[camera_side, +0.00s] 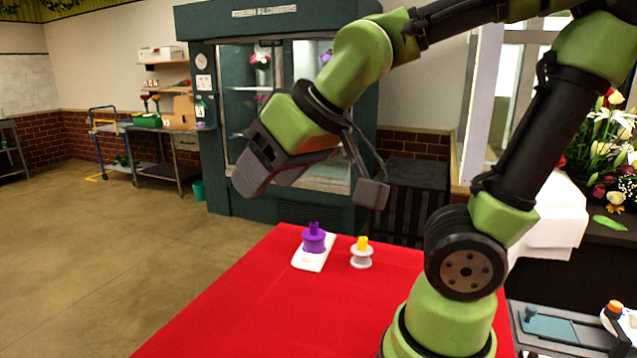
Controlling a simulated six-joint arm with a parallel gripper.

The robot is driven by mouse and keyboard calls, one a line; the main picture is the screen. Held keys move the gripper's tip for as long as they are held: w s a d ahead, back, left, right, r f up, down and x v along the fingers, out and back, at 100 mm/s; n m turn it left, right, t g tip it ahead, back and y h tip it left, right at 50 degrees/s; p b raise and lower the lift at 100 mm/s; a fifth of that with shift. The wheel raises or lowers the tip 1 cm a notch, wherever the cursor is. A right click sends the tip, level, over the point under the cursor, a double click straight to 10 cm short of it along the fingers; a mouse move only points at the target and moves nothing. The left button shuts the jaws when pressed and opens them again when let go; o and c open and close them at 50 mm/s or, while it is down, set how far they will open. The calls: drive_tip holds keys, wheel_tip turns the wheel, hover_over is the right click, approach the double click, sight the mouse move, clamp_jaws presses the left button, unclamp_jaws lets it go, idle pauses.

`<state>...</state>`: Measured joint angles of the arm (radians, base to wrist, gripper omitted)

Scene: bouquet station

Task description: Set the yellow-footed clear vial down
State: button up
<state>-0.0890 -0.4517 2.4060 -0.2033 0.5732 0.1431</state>
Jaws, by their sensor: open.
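A small white spool-shaped piece (361,261) with a yellow upright part (362,243) on top stands on the red table (250,310). No clear vial can be made out for certain; this is the only yellow-marked piece on the red table. A purple spool-shaped piece (314,241) stands upright on a white rectangular plate (306,264) just left of it. My gripper (312,189) is open, its fingers wide apart, above the far end of the table. It is clear of both pieces, and nothing shows between its fingers.
The near part of the red table is bare. A dark flower cabinet (190,60) stands behind the table. Flowers (610,135) stand on a dark counter at right. A blue-grey tool (548,327) lies at lower right.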

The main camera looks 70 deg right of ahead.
drive_tip(key=s+a+m+y, duration=0.1)
drive_tip(key=s+m, duration=0.1)
drive_tip(key=s, duration=0.5)
drive_tip(key=shift+a+g+y, duration=0.2)
drive_tip(key=shift+g+y, duration=0.1)
drive_tip(key=shift+g, duration=0.1)
